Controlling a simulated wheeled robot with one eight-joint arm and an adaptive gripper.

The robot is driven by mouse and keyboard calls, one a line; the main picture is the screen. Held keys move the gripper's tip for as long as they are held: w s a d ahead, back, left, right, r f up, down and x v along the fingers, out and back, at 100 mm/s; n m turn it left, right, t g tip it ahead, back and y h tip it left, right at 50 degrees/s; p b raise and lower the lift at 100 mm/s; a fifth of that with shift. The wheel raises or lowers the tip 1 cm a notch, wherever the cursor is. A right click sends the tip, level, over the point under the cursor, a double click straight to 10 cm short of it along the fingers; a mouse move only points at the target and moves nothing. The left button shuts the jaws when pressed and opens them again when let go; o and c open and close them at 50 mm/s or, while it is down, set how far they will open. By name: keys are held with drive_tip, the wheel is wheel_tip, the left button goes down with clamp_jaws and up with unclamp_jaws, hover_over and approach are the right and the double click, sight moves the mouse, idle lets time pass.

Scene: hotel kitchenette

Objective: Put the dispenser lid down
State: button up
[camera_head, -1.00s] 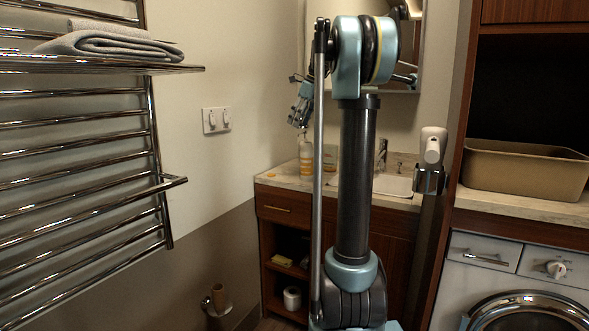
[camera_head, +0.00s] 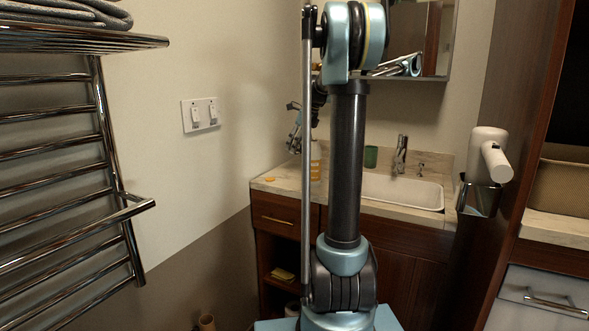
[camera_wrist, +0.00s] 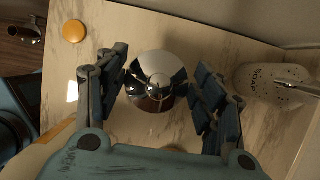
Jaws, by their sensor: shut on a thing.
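The lid (camera_wrist: 155,72) is a shiny, round chrome piece in the middle of the wrist view. My gripper (camera_wrist: 160,88) is shut on it, one finger at its left and one at its right. The pale counter (camera_wrist: 190,25) lies below; the gap between lid and counter is hard to judge. In the head view my gripper (camera_head: 295,132) is at the left of the arm column, over the counter's left part, and the lid cannot be made out there. An orange-labelled bottle (camera_head: 315,163) stands there, partly hidden by my arm.
A small orange disc (camera_wrist: 73,31) lies on the counter. A green cup (camera_head: 371,156), a tap (camera_head: 400,155) and a white sink (camera_head: 405,191) are farther right. A wall bounds the counter's left.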

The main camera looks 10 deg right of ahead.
sight(293, 171)
drive_tip(key=shift+s+a+f, duration=0.1)
drive_tip(key=shift+f, duration=1.95)
drive_tip(key=shift+a+f, duration=0.1)
drive_tip(key=shift+f, duration=1.95)
drive_tip(key=o, duration=0.9)
drive_tip(key=v, duration=1.2)
drive_tip(key=shift+s+r, duration=0.1)
